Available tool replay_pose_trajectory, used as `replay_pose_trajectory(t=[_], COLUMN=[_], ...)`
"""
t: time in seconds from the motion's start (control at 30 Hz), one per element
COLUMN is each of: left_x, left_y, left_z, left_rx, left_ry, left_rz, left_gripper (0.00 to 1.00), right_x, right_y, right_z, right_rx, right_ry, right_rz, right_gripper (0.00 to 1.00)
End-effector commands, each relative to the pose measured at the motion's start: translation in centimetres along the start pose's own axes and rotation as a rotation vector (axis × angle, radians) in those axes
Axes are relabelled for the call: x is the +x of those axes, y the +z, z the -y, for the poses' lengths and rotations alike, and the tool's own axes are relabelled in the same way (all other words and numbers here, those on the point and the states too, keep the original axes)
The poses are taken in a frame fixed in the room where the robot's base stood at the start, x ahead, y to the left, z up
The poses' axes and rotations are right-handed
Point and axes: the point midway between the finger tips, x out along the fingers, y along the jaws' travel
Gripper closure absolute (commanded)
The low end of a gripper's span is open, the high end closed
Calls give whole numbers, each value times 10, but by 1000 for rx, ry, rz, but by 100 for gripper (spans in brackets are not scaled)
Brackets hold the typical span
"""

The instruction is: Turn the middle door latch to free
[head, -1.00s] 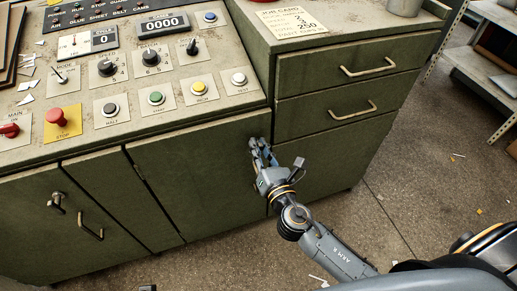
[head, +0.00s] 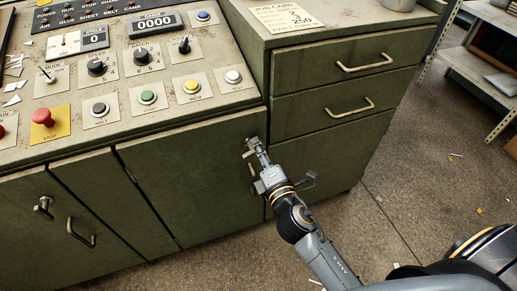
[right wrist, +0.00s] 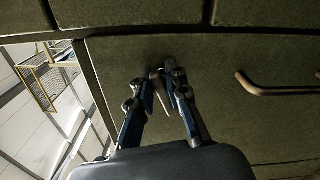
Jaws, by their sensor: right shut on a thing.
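The green middle door (head: 185,175) of the cabinet is closed. Its small metal latch (head: 249,146) is near the door's upper right corner. My right gripper (head: 254,146) reaches up to it from the lower right and is shut on it. In the right wrist view, the latch (right wrist: 163,84) shows between the two fingertips (right wrist: 160,75), partly hidden by them. Its exact angle is hard to tell. My left gripper is not in view.
The door's bar handle (right wrist: 270,89) lies close beside the gripper. The control panel (head: 120,120) with buttons and knobs overhangs the doors. Drawers (head: 345,90) stand to the right. The left door has its own latch (head: 43,206) and handle (head: 80,234). The floor (head: 400,180) at right is mostly clear.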

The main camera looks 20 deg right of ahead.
Motion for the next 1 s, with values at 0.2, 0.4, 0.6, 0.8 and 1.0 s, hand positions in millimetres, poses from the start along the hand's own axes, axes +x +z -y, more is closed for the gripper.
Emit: replay_pose_trajectory(t=[0.2,0.4,0.6,0.8,1.0], left_x=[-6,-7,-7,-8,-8], left_y=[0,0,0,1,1], left_z=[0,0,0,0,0], left_rx=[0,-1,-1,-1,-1], left_ry=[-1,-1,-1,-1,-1], left_rz=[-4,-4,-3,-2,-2], left_gripper=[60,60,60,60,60], right_x=[0,0,0,0,0], right_y=[-2,-2,-2,-2,-2], right_z=[4,5,6,6,6], right_rx=[150,236,276,286,285], right_ry=[-4,-3,-3,-3,-3], right_rz=[-2,-2,-2,-3,-3], right_gripper=[100,100,100,100,100])
